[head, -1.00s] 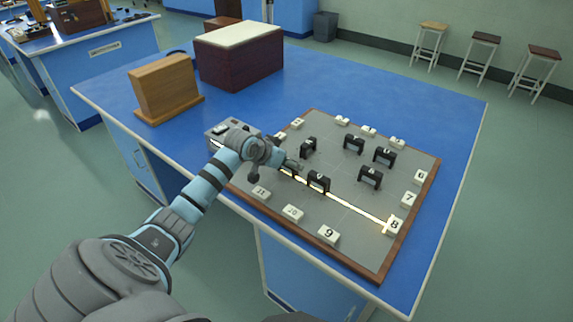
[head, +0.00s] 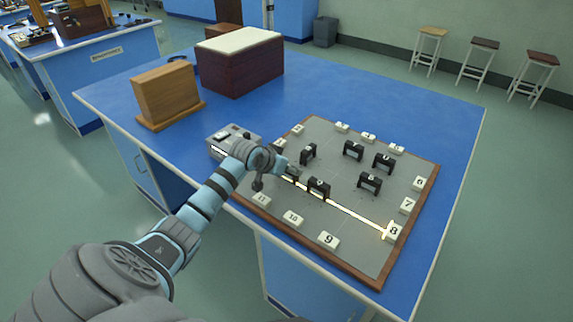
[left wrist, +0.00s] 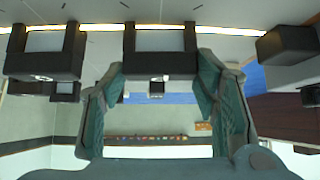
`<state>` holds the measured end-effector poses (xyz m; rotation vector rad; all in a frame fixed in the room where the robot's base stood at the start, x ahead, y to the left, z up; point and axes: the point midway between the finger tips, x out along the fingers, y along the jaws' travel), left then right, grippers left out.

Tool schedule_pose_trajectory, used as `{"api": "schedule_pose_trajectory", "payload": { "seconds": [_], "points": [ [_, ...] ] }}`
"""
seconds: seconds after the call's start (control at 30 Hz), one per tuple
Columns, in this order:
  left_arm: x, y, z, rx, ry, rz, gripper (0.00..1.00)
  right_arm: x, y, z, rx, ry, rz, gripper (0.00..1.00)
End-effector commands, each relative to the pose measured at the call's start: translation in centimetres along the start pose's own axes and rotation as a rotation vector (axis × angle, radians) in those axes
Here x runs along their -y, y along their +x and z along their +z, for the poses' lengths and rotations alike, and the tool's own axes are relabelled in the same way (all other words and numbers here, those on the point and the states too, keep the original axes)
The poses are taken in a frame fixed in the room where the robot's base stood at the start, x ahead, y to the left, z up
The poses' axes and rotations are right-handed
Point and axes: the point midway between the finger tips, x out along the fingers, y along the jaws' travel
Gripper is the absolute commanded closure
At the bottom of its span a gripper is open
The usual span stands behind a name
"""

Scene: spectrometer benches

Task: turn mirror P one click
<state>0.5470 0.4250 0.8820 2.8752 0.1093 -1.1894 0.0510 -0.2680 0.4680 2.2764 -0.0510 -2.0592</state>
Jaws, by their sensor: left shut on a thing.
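My left gripper (head: 291,172) is low over the grey board (head: 345,225), at its left side near the light source. In the left wrist view its two green-padded fingers (left wrist: 160,85) close on the sides of a black-framed mirror (left wrist: 160,40). In the head view the gripper largely hides that mirror. The letters on the mirrors are too small to read, so I cannot tell which is P. A bright beam (head: 350,210) crosses the board and ends at card 8 (head: 393,232). My right gripper is not in view.
Other black mirrors stand close by, including one (head: 318,187) beside the beam and another (head: 308,151) behind. Numbered cards (head: 328,241) line the board's edges. The grey source box (head: 234,138) is left of the board. A wooden block (head: 166,90) and maroon box (head: 240,65) stand behind.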

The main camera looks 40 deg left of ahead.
Motion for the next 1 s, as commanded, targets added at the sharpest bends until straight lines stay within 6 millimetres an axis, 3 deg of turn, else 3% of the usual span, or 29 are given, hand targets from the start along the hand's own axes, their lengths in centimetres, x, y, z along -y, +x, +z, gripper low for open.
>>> {"api": "schedule_pose_trajectory", "payload": {
  "seconds": [0.3, 0.5, 1.0],
  "points": [
    [-0.4, -0.6, -0.5, 0.006, -0.145, -0.139, 0.73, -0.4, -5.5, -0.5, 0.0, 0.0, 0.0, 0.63],
    [-0.6, -0.4, -0.5, 0.003, -0.266, -0.262, 0.73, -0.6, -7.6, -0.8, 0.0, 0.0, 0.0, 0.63],
    [-0.7, 0.2, -0.3, -0.001, -0.485, -0.483, 0.73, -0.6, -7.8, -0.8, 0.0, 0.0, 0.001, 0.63]
  ]
}}
